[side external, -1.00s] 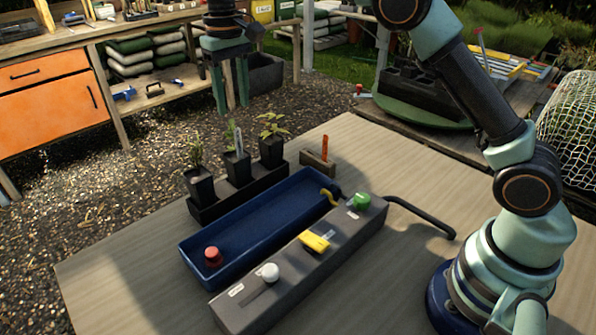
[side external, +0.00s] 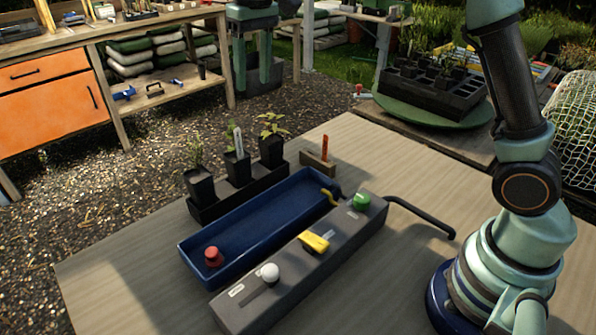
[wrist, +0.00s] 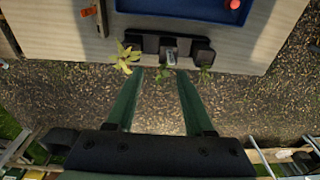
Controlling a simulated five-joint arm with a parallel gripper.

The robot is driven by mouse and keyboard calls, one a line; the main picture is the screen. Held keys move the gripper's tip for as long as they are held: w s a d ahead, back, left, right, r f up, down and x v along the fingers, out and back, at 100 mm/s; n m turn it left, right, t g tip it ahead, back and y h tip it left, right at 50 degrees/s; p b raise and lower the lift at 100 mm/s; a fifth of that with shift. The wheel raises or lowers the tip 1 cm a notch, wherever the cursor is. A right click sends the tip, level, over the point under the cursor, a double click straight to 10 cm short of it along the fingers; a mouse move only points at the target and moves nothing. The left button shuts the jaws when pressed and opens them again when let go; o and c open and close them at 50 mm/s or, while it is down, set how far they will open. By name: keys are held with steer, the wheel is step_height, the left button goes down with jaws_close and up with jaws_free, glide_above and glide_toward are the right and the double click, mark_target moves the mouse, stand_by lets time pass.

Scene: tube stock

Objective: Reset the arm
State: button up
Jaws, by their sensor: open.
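My gripper (side external: 258,86) is open and empty, high beyond the far side of the table, at the top of the side external view. Its two green fingers point down and stand apart. In the wrist view, my gripper (wrist: 160,74) shows gravel between its fingers, just past the black plant holder (wrist: 150,44). That holder (side external: 240,192) carries small potted seedlings on the table. Nothing is between the fingers or touching them.
A blue tray (side external: 250,224) has a red knob (side external: 212,254) at its near end. A grey control box (side external: 290,274) has white, yellow and green controls. A wooden block (side external: 318,164) with an orange tag stands behind. The right table surface is mostly clear.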

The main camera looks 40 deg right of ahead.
steer(key=s+d+r+t, duration=0.2)
steer(key=s+d, duration=0.3)
steer(key=s, duration=0.5)
steer(key=s+d+f+t, duration=0.2)
steer(key=s+f, duration=0.4)
steer(key=s, duration=0.4)
steer(key=shift+s+d, duration=0.25)
steer(key=shift+d, duration=0.3)
